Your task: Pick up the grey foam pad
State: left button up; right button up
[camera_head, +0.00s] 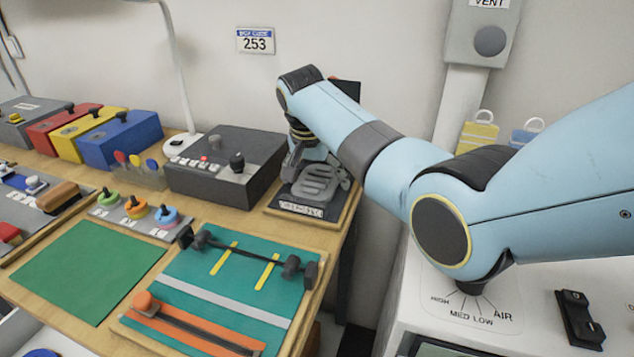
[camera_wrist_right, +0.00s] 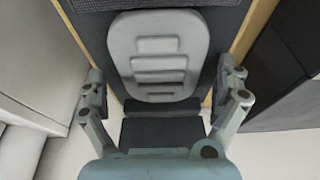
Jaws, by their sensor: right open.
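The grey foam pad (camera_head: 318,184), rounded with raised bars across it, lies on a dark labelled holder (camera_head: 301,209) at the table's right back corner. In the right wrist view the pad (camera_wrist_right: 159,58) fills the upper middle, on a dark surface with wooden edges. My right gripper (camera_head: 317,172) points down over the pad, its fingers apart. In the right wrist view the open gripper (camera_wrist_right: 163,88) has one finger on each side of the pad, with gaps between. Nothing is in its jaws. My left gripper is not in view.
A dark control box (camera_head: 222,170) stands close left of the pad. A lamp base (camera_head: 181,144) and blue, yellow and red boxes (camera_head: 120,138) stand further left. A teal board (camera_head: 228,268) and green mat (camera_head: 86,268) lie in front. A white appliance (camera_head: 455,320) is at right.

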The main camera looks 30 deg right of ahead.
jog(key=c, duration=1.2)
jog(key=shift+r, duration=0.1)
